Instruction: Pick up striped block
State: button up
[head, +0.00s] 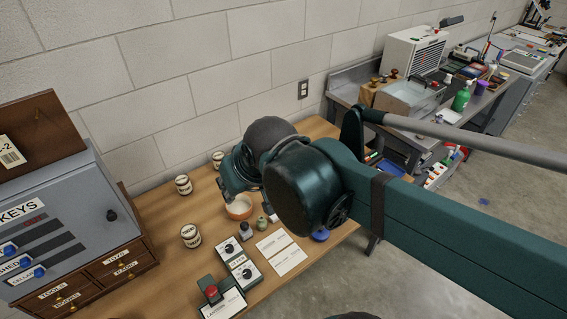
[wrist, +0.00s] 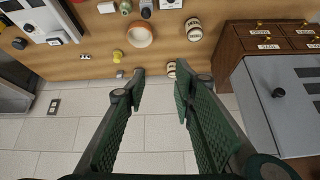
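My gripper (wrist: 160,82) is open in the wrist view, with its two green padded fingers apart and nothing between them. It is partly hidden behind my arm in the head view. No block with clear stripes can be made out. A small pale and dark piece (wrist: 85,57) lies on the wooden table in the wrist view, left of the gripper; it is too small to tell whether it is the striped block. My arm covers part of the table in the head view.
An orange-rimmed bowl (head: 239,207), several labelled jars (head: 191,236) and a red-button box (head: 213,292) stand on the table (head: 165,262). A yellow piece (wrist: 117,55) lies near the wall. The grey key cabinet (head: 75,225) stands left in the head view.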

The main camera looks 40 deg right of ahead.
jog(key=w+d+f+m+g, duration=0.2)
jog(key=w+d+m, duration=0.3)
jog(key=w+d, duration=0.55)
jog(key=w+d+f+m+g, duration=0.25)
jog(key=w+d+m, duration=0.35)
jog(key=w, duration=0.7)
jog(key=w+d+f+m, duration=0.2)
jog(key=w+d+f, duration=0.1)
jog(key=d+f, duration=0.5)
jog(key=w+d+f+m+g, duration=0.1)
jog(key=w+d+f+m, duration=0.2)
jog(key=d+f, duration=0.5)
jog(key=w+d+f+m+g, duration=0.1)
jog(key=w+d+f+m, duration=0.2)
jog(key=d+f, duration=0.5)
jog(key=shift+w+d+f, duration=0.3)
jog(key=shift+w+f, duration=0.4)
jog(key=shift+w, duration=0.15)
jog(key=shift+f, duration=1.25)
jog(key=shift+f, duration=0.1)
